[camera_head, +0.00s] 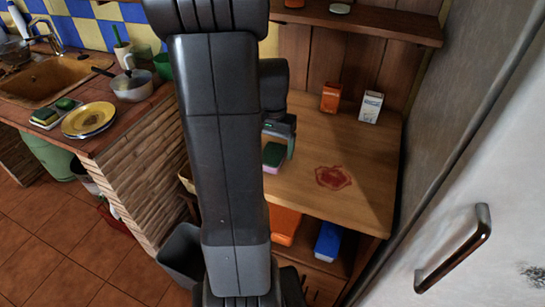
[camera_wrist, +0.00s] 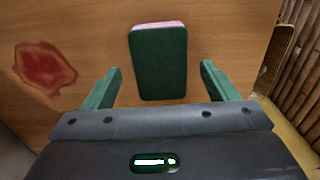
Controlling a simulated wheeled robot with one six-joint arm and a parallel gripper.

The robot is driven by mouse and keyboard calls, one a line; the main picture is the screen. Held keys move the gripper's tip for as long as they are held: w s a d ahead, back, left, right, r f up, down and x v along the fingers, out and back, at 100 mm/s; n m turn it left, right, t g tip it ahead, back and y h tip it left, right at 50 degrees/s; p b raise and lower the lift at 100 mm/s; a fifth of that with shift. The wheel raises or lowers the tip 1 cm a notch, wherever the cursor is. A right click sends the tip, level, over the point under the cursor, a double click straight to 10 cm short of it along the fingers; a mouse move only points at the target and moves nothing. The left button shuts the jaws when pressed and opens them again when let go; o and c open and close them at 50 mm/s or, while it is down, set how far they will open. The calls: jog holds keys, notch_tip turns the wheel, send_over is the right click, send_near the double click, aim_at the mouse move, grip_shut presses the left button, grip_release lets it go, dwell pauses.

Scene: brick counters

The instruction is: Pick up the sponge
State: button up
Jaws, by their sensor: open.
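A sponge with a dark green top and a pink edge lies flat on the wooden table. In the wrist view the sponge (camera_wrist: 158,65) sits ahead of and between my two green fingertips, with a gap on each side. In the head view the sponge (camera_head: 273,155) is near the table's left side, close below my gripper (camera_head: 284,143). My gripper is open and empty, and it also shows in the wrist view (camera_wrist: 160,80). My arm hides part of the table's left side in the head view.
A red stain (camera_head: 333,177) marks the wooden table (camera_head: 375,150). An orange box (camera_head: 331,97) and a white carton (camera_head: 371,107) stand at the back. A fridge (camera_head: 480,200) is at right. Left, the brick counter holds a sink (camera_head: 50,77), yellow plate (camera_head: 88,119) and pot (camera_head: 131,88).

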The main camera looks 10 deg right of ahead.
aim_at(273, 153)
jog(key=shift+f, duration=1.5)
jog(key=c, duration=1)
jog(key=shift+r, duration=5.05)
jog(key=shift+c, duration=0.3)
jog(key=shift+o, duration=0.7)
jog(key=shift+p, duration=0.35)
jog(key=shift+c, duration=0.2)
